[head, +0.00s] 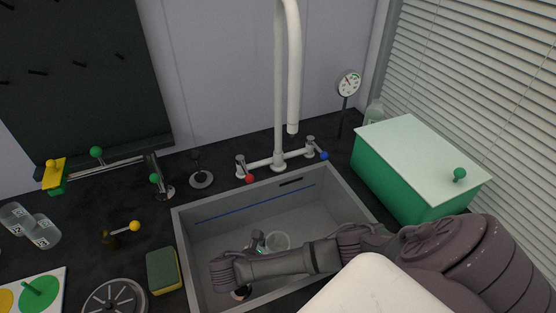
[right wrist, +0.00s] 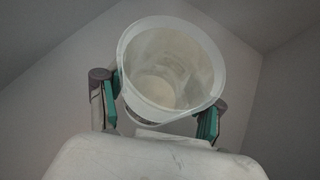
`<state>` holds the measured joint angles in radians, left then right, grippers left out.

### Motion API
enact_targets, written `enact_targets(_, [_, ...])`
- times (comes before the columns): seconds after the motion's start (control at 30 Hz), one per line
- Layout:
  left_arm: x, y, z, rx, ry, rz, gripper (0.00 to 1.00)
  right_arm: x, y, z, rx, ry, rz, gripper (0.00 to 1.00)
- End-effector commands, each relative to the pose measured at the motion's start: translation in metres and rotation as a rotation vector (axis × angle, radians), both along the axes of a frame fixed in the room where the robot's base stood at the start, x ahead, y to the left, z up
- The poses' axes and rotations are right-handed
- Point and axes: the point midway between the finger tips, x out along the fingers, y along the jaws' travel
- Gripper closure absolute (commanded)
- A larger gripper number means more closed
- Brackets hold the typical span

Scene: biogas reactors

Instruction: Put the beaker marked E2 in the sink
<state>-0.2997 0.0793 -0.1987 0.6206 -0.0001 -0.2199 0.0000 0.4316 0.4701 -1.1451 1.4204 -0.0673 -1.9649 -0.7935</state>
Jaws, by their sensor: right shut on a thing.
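My right arm reaches in from the right over the grey sink (head: 210,240). My right gripper (head: 260,242) is low inside the sink basin, partly hidden by my own arm. It is shut on a clear beaker (head: 278,241). In the right wrist view, the beaker (right wrist: 165,72) sits between the two green-padded fingers of the gripper (right wrist: 160,103), its round opening facing the camera. It looks empty. No E2 mark is readable on it. I cannot tell whether it touches the sink floor. My left gripper is not in view.
A white tap (head: 279,100) with red and blue handles stands behind the sink. A green box (head: 420,165) is to the right. A sponge (head: 163,271) lies left of the sink. Two marked clear beakers (head: 43,232) lie at the far left.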

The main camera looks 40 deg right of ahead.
Motion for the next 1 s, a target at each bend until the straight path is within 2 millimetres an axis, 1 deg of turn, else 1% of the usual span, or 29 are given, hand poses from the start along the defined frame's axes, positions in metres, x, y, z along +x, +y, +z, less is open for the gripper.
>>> enact_targets(0.03, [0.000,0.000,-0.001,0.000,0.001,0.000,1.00,0.000,0.000,-0.003,-0.001,-0.001,-0.001,1.00])
enact_targets(0.33, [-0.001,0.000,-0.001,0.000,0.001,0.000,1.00,0.000,0.000,-0.005,0.000,-0.001,-0.001,1.00])
enact_targets(0.37, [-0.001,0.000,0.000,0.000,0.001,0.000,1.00,0.000,0.000,-0.005,0.000,-0.001,-0.001,0.29])
enact_targets(0.4, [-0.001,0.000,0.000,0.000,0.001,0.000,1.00,0.000,0.000,-0.004,0.000,-0.001,-0.001,0.22])
enact_targets(0.47, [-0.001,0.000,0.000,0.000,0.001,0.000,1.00,0.000,0.000,-0.004,0.000,-0.001,-0.001,0.12])
enact_targets(0.5, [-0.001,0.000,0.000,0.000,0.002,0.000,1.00,0.000,0.000,-0.004,0.000,-0.001,-0.001,0.08])
enact_targets(0.87, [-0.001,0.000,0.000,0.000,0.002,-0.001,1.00,0.000,0.001,-0.002,0.001,-0.001,0.000,0.08])
enact_targets(1.0, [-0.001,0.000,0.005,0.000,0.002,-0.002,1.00,-0.001,0.016,0.008,0.004,-0.002,0.001,0.08])
